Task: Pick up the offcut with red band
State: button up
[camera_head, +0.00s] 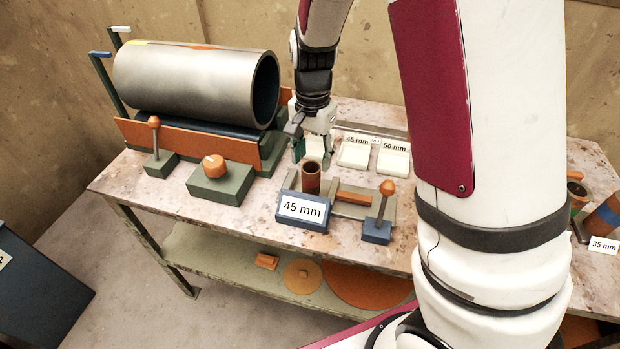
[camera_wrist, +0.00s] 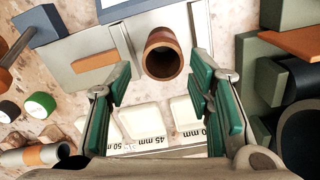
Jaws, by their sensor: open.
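A short brown-red tube (camera_head: 311,179) stands upright in a fixture behind a "45 mm" sign (camera_head: 303,208). In the wrist view, its open mouth and dark bore (camera_wrist: 163,55) show beyond and between my fingers. A distinct red band on it cannot be made out. My gripper (camera_head: 312,150) points down just behind and above the tube in the head view. In the wrist view, its green-padded fingers (camera_wrist: 160,84) are wide apart with nothing between the pads. Other offcuts lie left in the wrist view: one with a green end (camera_wrist: 40,106) and one with an orange band (camera_wrist: 38,155).
White trays (camera_head: 355,152) marked 45 mm and 50 mm lie behind the fixture. A large steel pipe (camera_head: 190,82) rests on a cradle at left. An orange-knobbed lever (camera_head: 385,205) stands right of the sign. Tubes, one blue-banded (camera_head: 606,214), stand far right.

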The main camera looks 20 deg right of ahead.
aim_at(311, 180)
notch_tip(311, 180, down, 9)
jog(key=shift+w+a+r, duration=0.1)
jog(key=shift+r, duration=0.05)
dwell(0.4)
grip_shut()
